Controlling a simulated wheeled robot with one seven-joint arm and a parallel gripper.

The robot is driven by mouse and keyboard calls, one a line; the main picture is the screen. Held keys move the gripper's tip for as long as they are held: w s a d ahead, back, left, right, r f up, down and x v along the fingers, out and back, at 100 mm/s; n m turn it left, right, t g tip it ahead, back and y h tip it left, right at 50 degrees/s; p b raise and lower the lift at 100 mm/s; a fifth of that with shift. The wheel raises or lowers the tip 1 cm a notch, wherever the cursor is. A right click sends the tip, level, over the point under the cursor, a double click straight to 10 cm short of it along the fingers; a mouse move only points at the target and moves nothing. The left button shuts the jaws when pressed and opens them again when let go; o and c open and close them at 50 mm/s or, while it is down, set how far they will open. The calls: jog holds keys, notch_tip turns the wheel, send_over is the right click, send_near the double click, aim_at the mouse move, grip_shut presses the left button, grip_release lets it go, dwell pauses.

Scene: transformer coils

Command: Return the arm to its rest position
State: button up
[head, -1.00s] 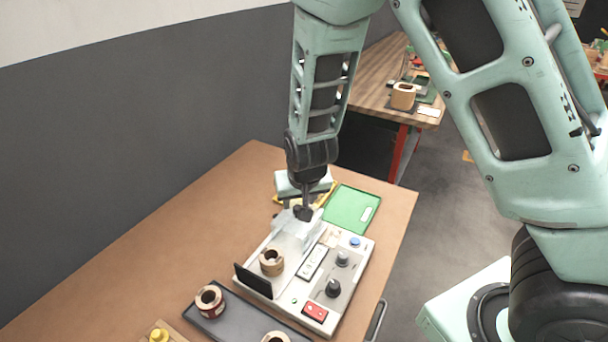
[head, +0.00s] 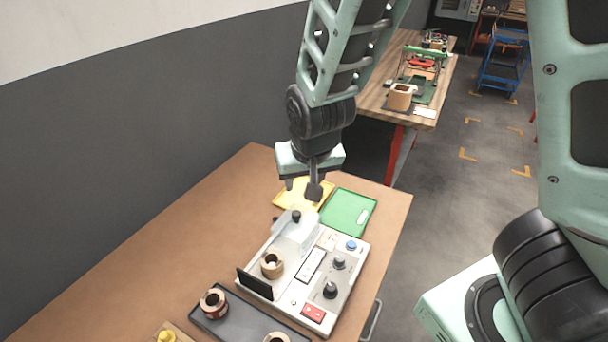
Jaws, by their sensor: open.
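My gripper (head: 302,189) hangs at the end of my pale green arm (head: 350,50), above the far end of the test device on the brown table. It is open, its fingers apart, and nothing shows between them. The fingers appear just above the yellow tray and beyond the clear cover (head: 296,236) of the device. The grey test device (head: 325,265) has knobs, a red switch and a black upright plate. A coil (head: 272,265) sits on the device, apart from my gripper.
A yellow tray (head: 290,197) and a green tray (head: 347,212) lie behind the device. A dark tray (head: 240,322) with coils (head: 214,303) is in front. The brown table (head: 150,260) is clear at left. A second table (head: 420,112) stands behind; a grey wall is at left.

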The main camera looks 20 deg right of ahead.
dwell(0.4)
jog(key=s+a+r+n+g, duration=0.1)
jog(key=s+a+n, duration=0.1)
jog(key=s, duration=0.5)
jog(key=s+a+r+n+g+b, duration=0.1)
jog(key=s+a+n+g, duration=0.1)
jog(key=s+n, duration=0.2)
jog(key=s+a+r+n+g+y+b, duration=0.1)
jog(key=s+a+r+n, duration=0.1)
jog(key=s, duration=0.8)
jog(key=shift+a+n, duration=0.15)
jog(key=shift+n, duration=0.55)
